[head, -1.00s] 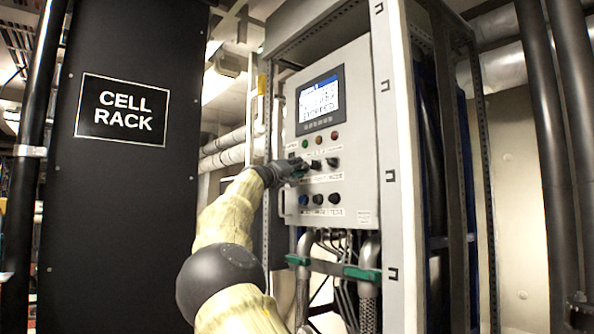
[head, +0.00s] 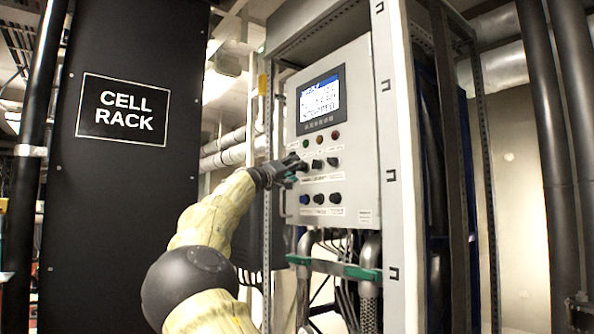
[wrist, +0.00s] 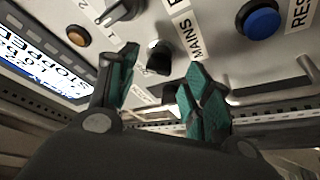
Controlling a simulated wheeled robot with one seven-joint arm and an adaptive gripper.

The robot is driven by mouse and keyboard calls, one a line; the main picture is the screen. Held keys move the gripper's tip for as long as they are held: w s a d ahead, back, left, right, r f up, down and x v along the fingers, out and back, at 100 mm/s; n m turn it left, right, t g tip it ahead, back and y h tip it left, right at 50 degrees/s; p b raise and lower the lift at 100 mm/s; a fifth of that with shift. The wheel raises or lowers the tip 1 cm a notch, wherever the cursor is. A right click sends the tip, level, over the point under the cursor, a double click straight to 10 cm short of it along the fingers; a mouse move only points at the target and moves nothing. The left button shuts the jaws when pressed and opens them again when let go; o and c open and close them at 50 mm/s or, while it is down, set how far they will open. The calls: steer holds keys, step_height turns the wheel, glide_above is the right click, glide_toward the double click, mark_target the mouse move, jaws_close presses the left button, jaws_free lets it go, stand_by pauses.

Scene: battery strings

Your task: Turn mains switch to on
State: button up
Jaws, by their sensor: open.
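The grey control panel (head: 362,130) holds a row of black rotary knobs. In the wrist view a black knob (wrist: 158,57) stands beside a label starting "MAINS" (wrist: 190,38), which seems to mark it as the mains switch. Which way it points is unclear. My gripper (wrist: 162,62) is open and empty, with one teal-padded finger at either side of this knob in the picture; I cannot tell whether they touch it. In the head view my gripper (head: 296,168) is at the panel's left part, left of the black knob (head: 316,164), and covers some of the row.
A lit screen (head: 320,99) and indicator lights are above the knobs. Below them is a lower row with a blue button (head: 304,199), also in the wrist view (wrist: 262,22). Another knob (wrist: 122,8) is close to my left finger. A black cell rack (head: 120,220) stands left.

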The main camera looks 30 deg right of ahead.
steer(key=v, duration=0.4)
steer(key=shift+s+a+f, duration=0.1)
stand_by(0.6)
